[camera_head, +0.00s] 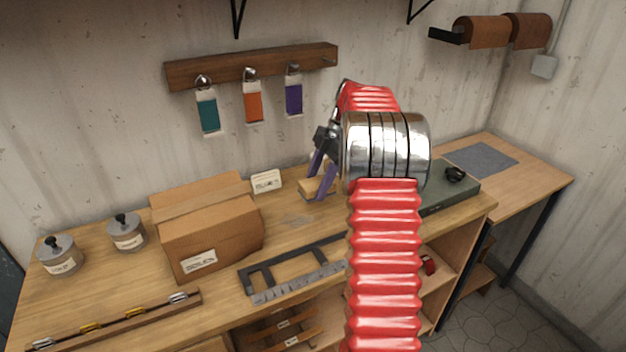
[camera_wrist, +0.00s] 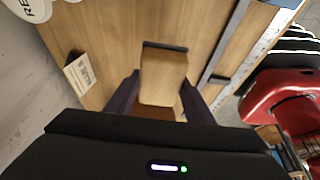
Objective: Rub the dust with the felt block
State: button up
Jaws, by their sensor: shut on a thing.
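The felt block (camera_head: 308,186) has a tan wooden top and a thin dark layer beneath. It is at the workbench (camera_head: 110,292), behind the dark frame. My gripper (camera_head: 321,178) has purple fingers and is shut on the block, one finger at each side. In the wrist view the block (camera_wrist: 163,78) lies between the fingers of my gripper (camera_wrist: 160,100), with a dark strip along its far edge. I cannot tell whether its underside touches the bench. I can make out no dust; my red arm hides part of the bench.
A cardboard box (camera_head: 210,235) and a white card (camera_head: 266,181) stand left of the block. A dark frame (camera_head: 258,280) lies in front. Two lidded jars (camera_head: 127,235) stand far left. Coloured tags (camera_head: 253,102) hang above.

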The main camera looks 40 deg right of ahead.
jog(key=shift+w+a, duration=0.35)
jog(key=shift+a, duration=0.15)
jog(key=shift+f, duration=0.1)
